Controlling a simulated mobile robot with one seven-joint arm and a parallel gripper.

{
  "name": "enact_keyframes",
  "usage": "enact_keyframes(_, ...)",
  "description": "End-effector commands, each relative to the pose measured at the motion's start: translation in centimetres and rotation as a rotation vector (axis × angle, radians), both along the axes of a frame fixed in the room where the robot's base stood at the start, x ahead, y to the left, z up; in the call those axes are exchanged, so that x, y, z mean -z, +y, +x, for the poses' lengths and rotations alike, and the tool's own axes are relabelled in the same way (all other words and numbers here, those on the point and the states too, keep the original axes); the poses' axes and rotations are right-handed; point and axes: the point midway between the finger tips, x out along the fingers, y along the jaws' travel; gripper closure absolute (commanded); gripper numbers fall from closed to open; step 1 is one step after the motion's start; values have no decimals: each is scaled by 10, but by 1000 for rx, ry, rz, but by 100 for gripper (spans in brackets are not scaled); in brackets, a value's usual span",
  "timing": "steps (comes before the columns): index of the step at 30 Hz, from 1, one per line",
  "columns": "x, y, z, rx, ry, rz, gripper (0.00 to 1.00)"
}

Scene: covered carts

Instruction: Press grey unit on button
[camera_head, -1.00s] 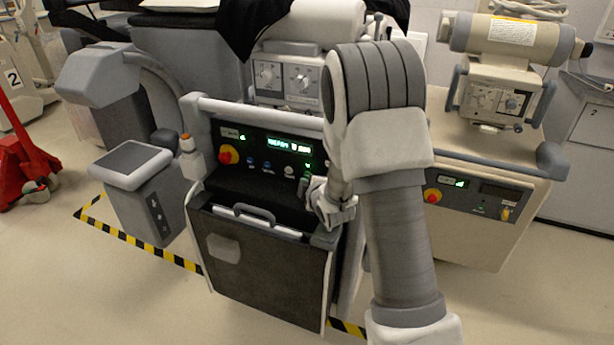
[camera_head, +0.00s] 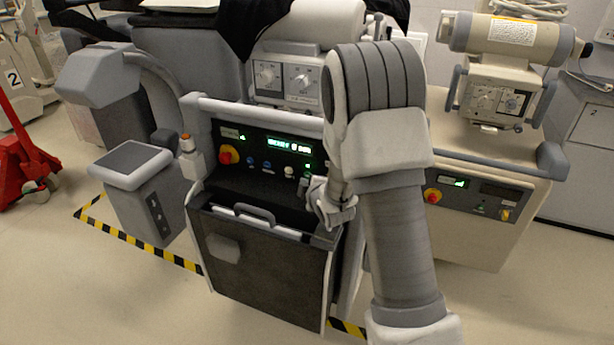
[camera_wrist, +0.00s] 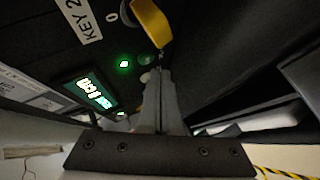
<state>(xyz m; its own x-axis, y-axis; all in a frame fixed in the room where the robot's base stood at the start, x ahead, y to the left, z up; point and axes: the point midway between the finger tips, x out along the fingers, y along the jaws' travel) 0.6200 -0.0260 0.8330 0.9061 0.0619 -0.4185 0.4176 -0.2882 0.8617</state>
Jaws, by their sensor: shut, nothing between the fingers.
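The grey unit (camera_head: 270,150) stands in the middle of the head view, with a black control panel, a lit green display (camera_head: 290,144) and a red-and-yellow knob (camera_head: 228,154). My gripper (camera_head: 306,184) is at the right end of this panel. In the wrist view my gripper (camera_wrist: 157,74) is shut and empty, its fingertips at a round button (camera_wrist: 146,58) that they partly cover. I cannot tell whether they touch it. A green light (camera_wrist: 124,64) glows beside it. The display (camera_wrist: 95,92) also shows there.
A yellow key switch (camera_wrist: 152,22) sits close to the fingertips, near a "KEY 2" label (camera_wrist: 80,20). A beige unit (camera_head: 480,215) with a similar panel stands at the right. A grey pedestal (camera_head: 140,195) stands at the left. A handle (camera_head: 255,213) crosses the grey unit's front.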

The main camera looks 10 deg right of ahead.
Motion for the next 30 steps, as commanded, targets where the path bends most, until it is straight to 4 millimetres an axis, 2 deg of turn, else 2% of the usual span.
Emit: enact_keyframes(30,0,-6,7,0,0,0,100)
